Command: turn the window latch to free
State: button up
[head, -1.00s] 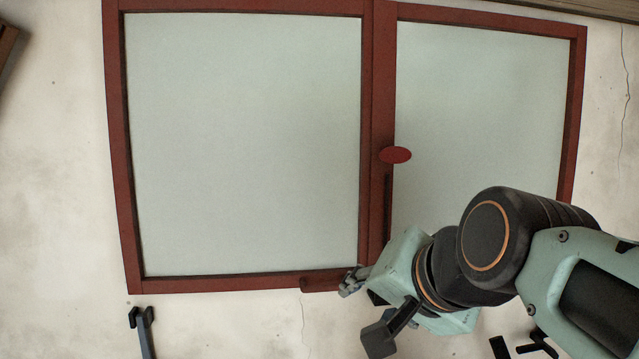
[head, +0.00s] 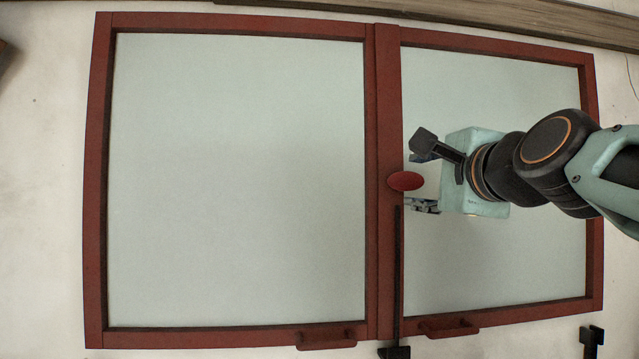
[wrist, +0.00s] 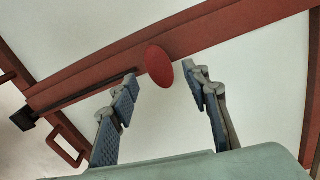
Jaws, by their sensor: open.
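The window latch looks like a red oval piece (head: 406,181) on the middle upright of the red-framed window (head: 388,100). Its long side lies roughly level in the head view. My gripper (head: 424,206) is just right of and slightly below the latch in the head view, over the right pane. In the wrist view the latch (wrist: 159,67) shows between the two spread fingertips, near their ends. The gripper is open and empty. I cannot tell whether a finger touches the latch.
A dark rod (head: 398,265) runs down the middle upright below the latch, with a dark block (head: 394,352) at its foot. Red handles (head: 326,338) (head: 448,326) sit on the bottom rail. A wooden beam (head: 480,18) runs above the window. The left pane is clear.

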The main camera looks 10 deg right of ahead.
aim_at(408, 182)
jog(key=w, duration=0.6)
jog(key=shift+f, duration=0.1)
grip_shut()
